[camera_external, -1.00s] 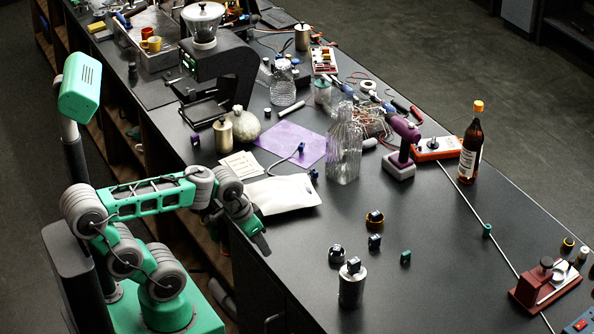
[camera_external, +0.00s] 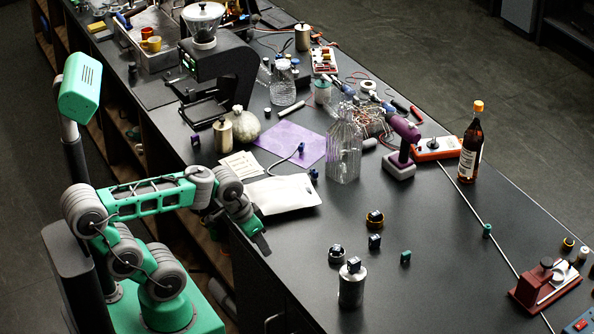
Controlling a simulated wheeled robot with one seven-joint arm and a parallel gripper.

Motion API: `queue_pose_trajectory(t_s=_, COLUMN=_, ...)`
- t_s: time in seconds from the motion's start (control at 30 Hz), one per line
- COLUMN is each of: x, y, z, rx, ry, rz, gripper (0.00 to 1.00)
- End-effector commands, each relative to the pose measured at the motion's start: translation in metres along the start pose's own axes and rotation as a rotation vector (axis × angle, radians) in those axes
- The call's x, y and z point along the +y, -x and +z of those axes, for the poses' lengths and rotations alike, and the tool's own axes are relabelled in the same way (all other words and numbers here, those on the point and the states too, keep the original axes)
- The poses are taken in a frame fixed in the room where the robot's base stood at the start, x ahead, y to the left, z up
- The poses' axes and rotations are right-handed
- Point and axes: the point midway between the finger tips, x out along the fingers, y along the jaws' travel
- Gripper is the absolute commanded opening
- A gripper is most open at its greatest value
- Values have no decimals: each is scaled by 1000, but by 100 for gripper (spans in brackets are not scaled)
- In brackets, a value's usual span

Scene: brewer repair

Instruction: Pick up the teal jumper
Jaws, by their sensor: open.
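A small teal-green block (camera_external: 405,257), which looks like the teal jumper, lies on the dark bench top at the lower right, apart from other things. A second small green piece (camera_external: 487,230) sits further right, on or beside a thin grey cable. My gripper (camera_external: 262,244) is at the near edge of the bench, well to the left of both green pieces, pointing down, and touches neither. It is open and nothing shows between its fingers, though they are small and dark here.
A metal canister (camera_external: 351,284), a dark-blue block (camera_external: 374,242) and a yellow-black ring (camera_external: 375,219) stand left of the teal block. A white pouch (camera_external: 284,193) lies by my gripper. A glass bottle (camera_external: 344,150) and amber bottle (camera_external: 471,145) stand further back.

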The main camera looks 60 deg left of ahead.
Motion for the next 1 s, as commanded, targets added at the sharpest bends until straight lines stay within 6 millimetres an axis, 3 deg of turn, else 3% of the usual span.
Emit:
queue_pose_trajectory(t_s=0.1, x=0, y=0, z=0, rx=0, ry=0, rz=0, gripper=54)
queue_pose_trajectory(t_s=0.33, x=0, y=0, z=-1, rx=0, ry=-3, rz=1, gripper=54)
queue_pose_trajectory(t_s=0.43, x=6, y=-1, z=-17, rx=6, ry=-41, rz=21, gripper=54)
queue_pose_trajectory(t_s=0.57, x=26, y=-11, z=-76, rx=41, ry=-179, rz=101, gripper=54)
queue_pose_trajectory(t_s=0.67, x=46, y=-27, z=-134, rx=92, ry=-319, rz=194, gripper=54)
queue_pose_trajectory(t_s=0.8, x=70, y=-60, z=-205, rx=183, ry=-499, rz=332, gripper=54)
queue_pose_trajectory(t_s=1.0, x=91, y=-122, z=-277, rx=354, ry=-708, rz=538, gripper=54)
